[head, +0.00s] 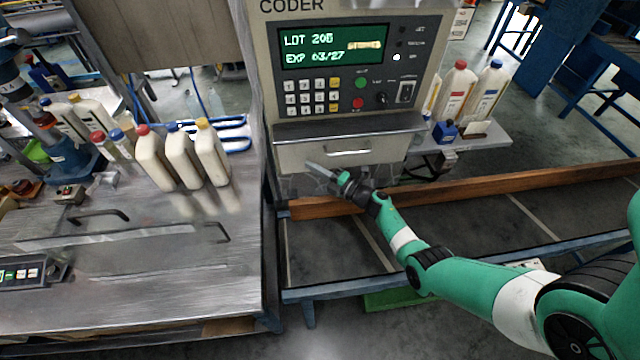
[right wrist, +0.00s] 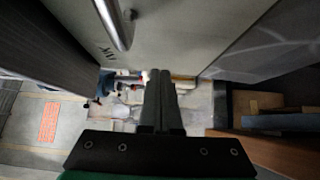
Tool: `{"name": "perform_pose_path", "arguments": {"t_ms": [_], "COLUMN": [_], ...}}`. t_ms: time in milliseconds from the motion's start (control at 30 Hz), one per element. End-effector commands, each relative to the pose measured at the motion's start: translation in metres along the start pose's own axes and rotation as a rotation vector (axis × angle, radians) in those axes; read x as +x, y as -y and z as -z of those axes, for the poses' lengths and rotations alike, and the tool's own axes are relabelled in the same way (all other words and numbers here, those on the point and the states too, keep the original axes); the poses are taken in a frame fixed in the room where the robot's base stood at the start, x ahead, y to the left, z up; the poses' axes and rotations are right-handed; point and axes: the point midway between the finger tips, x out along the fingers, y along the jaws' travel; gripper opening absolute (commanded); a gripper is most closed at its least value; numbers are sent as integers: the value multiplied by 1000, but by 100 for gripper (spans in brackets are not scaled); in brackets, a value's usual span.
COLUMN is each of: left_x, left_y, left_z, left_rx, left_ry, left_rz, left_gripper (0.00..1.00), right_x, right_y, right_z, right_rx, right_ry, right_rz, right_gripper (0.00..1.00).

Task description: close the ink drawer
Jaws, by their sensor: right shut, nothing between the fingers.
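The ink drawer (head: 300,156) is a pale cream front with a silver bar handle (head: 348,152), below the coder's screen and keypad. In the right wrist view the drawer front (right wrist: 175,30) fills the top, with the handle (right wrist: 116,22) and upside-down "INK" lettering. How far the drawer stands out is hard to tell. My right gripper (head: 316,170) is shut and empty, just below the handle in the head view. In the right wrist view its fingers (right wrist: 160,85) are together; contact with the drawer is not clear. My left gripper is not in view.
The coder (head: 440,60) stands above the drawer, with a grey ledge (head: 350,127) between. Left is a steel bench (head: 130,270) with several cream bottles (head: 183,158). A conveyor with a wooden rail (head: 480,188) runs below right. More bottles (head: 455,90) stand on a shelf at right.

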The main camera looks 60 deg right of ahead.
Motion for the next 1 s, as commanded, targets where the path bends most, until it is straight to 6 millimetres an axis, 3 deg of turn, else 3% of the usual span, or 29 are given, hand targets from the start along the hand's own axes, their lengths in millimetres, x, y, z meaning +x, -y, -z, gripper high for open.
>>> {"name": "perform_pose_path", "arguments": {"t_ms": [33, 200, 433, 600, 1000], "left_x": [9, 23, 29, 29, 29], "left_y": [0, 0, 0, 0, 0], "left_z": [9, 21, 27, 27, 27], "left_rx": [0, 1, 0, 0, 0], "left_ry": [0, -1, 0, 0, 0], "left_rz": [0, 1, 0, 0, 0], "left_gripper": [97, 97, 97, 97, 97], "right_x": [-5, -54, -96, -104, -100], "right_y": [-5, -5, -2, -1, -1], "right_z": [11, 7, 7, 8, 15], "right_rx": [4, 2, 2, 1, 1], "right_ry": [-9, -1, -5, -8, -26], "right_rz": [3, 1, -1, -1, -2], "right_gripper": [0, 0, 0, 0, 0]}}
